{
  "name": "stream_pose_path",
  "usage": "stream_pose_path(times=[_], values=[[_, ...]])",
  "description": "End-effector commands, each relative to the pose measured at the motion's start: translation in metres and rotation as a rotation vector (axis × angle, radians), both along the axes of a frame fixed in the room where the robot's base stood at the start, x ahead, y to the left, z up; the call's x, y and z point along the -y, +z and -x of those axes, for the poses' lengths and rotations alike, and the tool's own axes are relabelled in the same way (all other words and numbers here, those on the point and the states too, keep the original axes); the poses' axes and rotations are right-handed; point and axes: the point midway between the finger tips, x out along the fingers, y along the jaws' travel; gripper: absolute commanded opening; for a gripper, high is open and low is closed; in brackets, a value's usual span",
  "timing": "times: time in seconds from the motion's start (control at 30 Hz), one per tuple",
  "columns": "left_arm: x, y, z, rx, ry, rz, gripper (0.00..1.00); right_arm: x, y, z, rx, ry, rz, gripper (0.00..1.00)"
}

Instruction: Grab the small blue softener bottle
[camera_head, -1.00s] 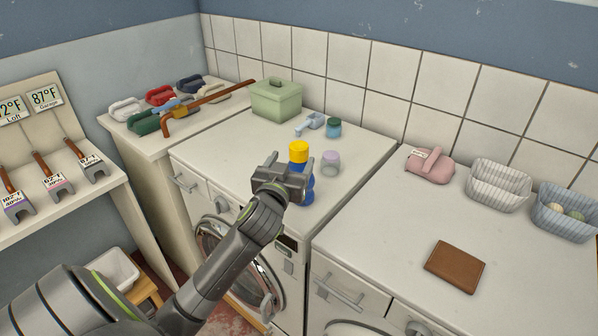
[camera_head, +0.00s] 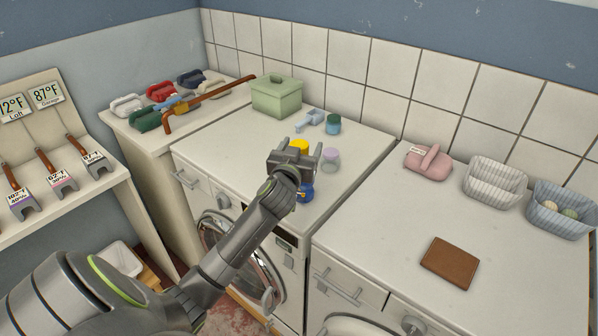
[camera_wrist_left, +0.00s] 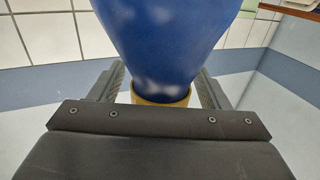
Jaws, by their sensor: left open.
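The jaws are open, with one finger on each side of the bottle. In the left wrist view the blue body (camera_wrist_left: 172,40) fills the space ahead, with the yellow cap (camera_wrist_left: 160,94) below it between the fingers. I cannot tell whether either finger touches it. My right gripper is not in view.
A lilac-capped container (camera_head: 330,160) stands close right of the bottle. A teal jar (camera_head: 333,124) and a light blue scoop (camera_head: 310,121) lie behind, near a green box (camera_head: 277,96). A brown wallet (camera_head: 450,263) lies on the right machine. The left machine's front-left top is clear.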

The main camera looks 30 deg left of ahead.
Motion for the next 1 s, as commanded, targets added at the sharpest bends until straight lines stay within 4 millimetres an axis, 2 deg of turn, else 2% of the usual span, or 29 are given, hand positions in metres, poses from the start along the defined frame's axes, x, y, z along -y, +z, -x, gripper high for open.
stream_pose_path(times=[0.1, 0.6, 1.0], values=[[0.0, 0.0, 0.0002, 0.0, 0.0, 0.0, 0.67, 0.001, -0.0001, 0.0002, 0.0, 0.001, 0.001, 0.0], [0.0001, -0.0002, 0.0005, -0.001, 0.0, 0.0, 0.02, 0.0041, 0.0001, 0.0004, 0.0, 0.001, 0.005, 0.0], [0.0004, 0.005, 0.0001, 0.005, -0.001, -0.001, 0.0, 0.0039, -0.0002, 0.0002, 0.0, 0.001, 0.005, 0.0]])
